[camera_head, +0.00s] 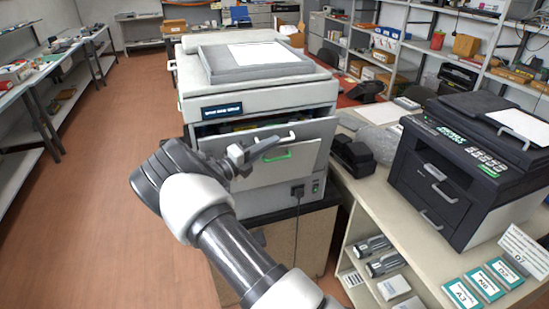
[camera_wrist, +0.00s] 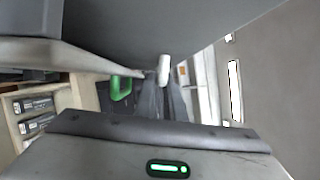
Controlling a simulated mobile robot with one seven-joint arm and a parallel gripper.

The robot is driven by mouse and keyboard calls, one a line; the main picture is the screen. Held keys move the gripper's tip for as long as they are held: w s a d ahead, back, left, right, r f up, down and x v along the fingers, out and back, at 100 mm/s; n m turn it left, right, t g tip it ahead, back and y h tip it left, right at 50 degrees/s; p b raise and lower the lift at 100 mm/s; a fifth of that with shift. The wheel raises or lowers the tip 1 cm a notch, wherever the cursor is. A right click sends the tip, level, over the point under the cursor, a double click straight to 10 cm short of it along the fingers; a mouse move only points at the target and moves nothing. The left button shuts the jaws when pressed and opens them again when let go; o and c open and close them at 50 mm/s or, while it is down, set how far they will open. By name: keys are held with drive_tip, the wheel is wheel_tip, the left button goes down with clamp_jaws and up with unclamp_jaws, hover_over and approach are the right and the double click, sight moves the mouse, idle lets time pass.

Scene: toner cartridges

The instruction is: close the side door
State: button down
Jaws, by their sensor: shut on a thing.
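The side door (camera_head: 312,139) is a light grey panel on the near face of the big grey printer (camera_head: 255,88). It hangs tilted outward at its top, with a dark gap above showing a little yellow and green inside. Its pale handle shows in the wrist view (camera_wrist: 164,66), between the fingers of my gripper (camera_wrist: 163,88). My gripper (camera_head: 268,146) is at the door's front in the head view, shut on this handle. A green handle (camera_head: 278,156) sits just below, and also shows in the wrist view (camera_wrist: 121,89).
A black printer (camera_head: 455,170) stands on the counter at right, with a dark device (camera_head: 353,153) beside it. A plug and cord (camera_head: 298,192) hang on the big printer's lower front. Shelves below hold cartridges (camera_head: 372,246). The wooden floor (camera_head: 95,200) at left is clear.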

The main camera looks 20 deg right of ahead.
sight(269, 134)
drive_tip(key=w+r, duration=0.1)
drive_tip(key=w+n, duration=0.1)
drive_tip(key=w, duration=0.1)
drive_tip(key=shift+r, duration=0.35)
drive_tip(key=shift+w+r, duration=0.2)
drive_tip(key=shift+w, duration=1.15)
drive_tip(key=shift+w+a+r, duration=0.1)
drive_tip(key=shift+w+r, duration=0.15)
drive_tip(key=shift+r, duration=0.15)
drive_tip(key=c, duration=1.8)
unclamp_jaws()
drive_tip(key=shift+w, duration=0.1)
drive_tip(key=shift+c, duration=0.2)
drive_tip(key=shift+f, duration=0.35)
drive_tip(key=shift+b, duration=0.3)
drive_tip(key=shift+a+f, duration=0.1)
drive_tip(key=shift+a, duration=0.15)
drive_tip(key=v, duration=0.5)
drive_tip(key=b+v, duration=0.1)
drive_tip(key=v, duration=0.5)
drive_tip(key=r+b+v, duration=0.1)
drive_tip(key=v, duration=0.5)
